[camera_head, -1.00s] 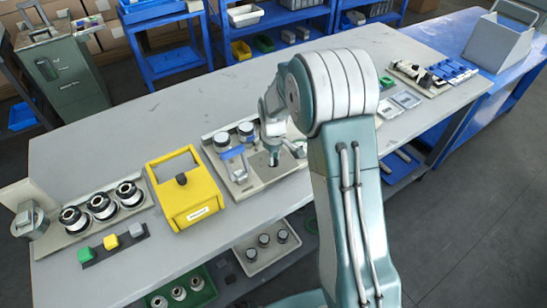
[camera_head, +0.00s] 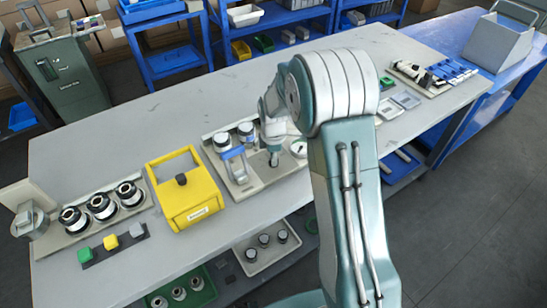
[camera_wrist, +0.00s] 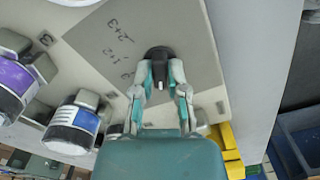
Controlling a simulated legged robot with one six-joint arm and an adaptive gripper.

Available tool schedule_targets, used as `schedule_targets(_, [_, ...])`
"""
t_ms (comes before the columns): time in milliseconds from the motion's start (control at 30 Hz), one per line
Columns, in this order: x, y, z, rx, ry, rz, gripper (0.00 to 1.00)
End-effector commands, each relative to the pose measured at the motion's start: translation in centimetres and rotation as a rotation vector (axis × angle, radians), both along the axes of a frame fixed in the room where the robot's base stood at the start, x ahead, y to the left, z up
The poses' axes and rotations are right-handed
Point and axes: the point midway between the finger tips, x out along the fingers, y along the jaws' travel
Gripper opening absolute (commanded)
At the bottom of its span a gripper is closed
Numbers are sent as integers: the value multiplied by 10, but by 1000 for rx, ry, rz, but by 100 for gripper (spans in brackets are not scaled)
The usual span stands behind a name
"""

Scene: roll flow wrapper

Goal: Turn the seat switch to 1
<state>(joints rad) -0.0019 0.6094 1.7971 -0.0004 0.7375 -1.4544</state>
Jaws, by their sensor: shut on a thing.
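A black knob (camera_wrist: 159,55), which appears to be the seat switch, stands on a grey plate (camera_wrist: 190,85) in the wrist view. Handwritten marks, including "2+3" and "1+2", are on the plate beside it. My gripper (camera_wrist: 159,72) has its two fingers closed on either side of the knob, touching it. In the head view my gripper (camera_head: 273,160) points down over the fixture board (camera_head: 247,187) in the middle of the bench. The knob is mostly hidden there by the fingers. I cannot tell which position the knob points to.
A yellow box (camera_head: 190,205) sits farther left. In the wrist view, blue-labelled (camera_wrist: 72,125) and purple-labelled (camera_wrist: 14,85) cylinders stand left.

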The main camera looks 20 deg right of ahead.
Motion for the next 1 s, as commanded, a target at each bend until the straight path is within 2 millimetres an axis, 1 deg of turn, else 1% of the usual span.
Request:
schedule_targets(33, [5,1,3,1,-16,19,0])
schedule_targets(300, [5,1,3,1,-16,86,0])
schedule_targets(733, [5,1,3,1,-16,96,0])
schedule_targets(767, [5,1,3,1,-16,96,23])
schedule_targets(800, [5,1,3,0,-16,95,41])
schedule_targets(833, [4,1,3,1,-15,95,53])
schedule_targets(1000, [3,1,2,1,-10,95,53])
